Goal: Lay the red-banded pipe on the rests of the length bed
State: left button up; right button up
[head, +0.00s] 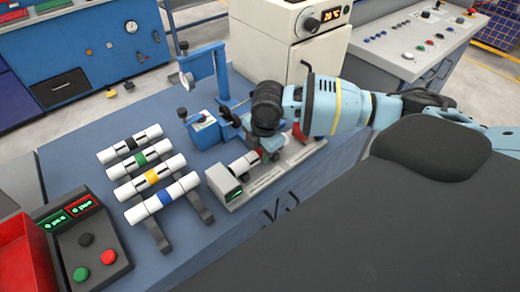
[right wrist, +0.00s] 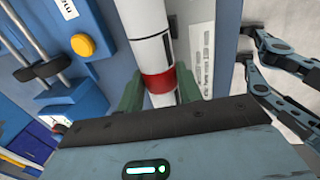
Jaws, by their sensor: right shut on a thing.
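The red-banded pipe (right wrist: 152,52) is white with a thin black ring and a red band. My right gripper (right wrist: 158,92) is shut on it at the red band, one finger on each side. In the head view the right gripper (head: 267,138) is over the grey length bed (head: 268,181), with the pipe's white end (head: 242,164) showing to its left. The pipe lies roughly along the bed. The gripper hides its middle and the rests, so I cannot tell whether it touches them.
Several banded white pipes, including a blue-banded one (head: 163,195), lie on a dark rack (head: 203,208) to the left. A blue device (head: 204,131) stands close behind the bed. A button box (head: 92,243) and red bin (head: 22,262) are at the lower left.

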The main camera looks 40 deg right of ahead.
jog(key=shift+f, duration=0.4)
jog(key=o, duration=1.1)
jog(key=r, duration=0.6)
jog(key=shift+s+r+p, duration=0.25)
jog(key=shift+s+p, duration=0.1)
jog(key=shift+s, duration=0.05)
jog(key=shift+s+r, duration=0.15)
jog(key=shift+r, duration=0.5)
pick_arm(q)
jog(key=shift+w+r, duration=0.35)
jog(key=shift+r, duration=0.2)
pick_arm(e)
jog(key=shift+f, duration=0.1)
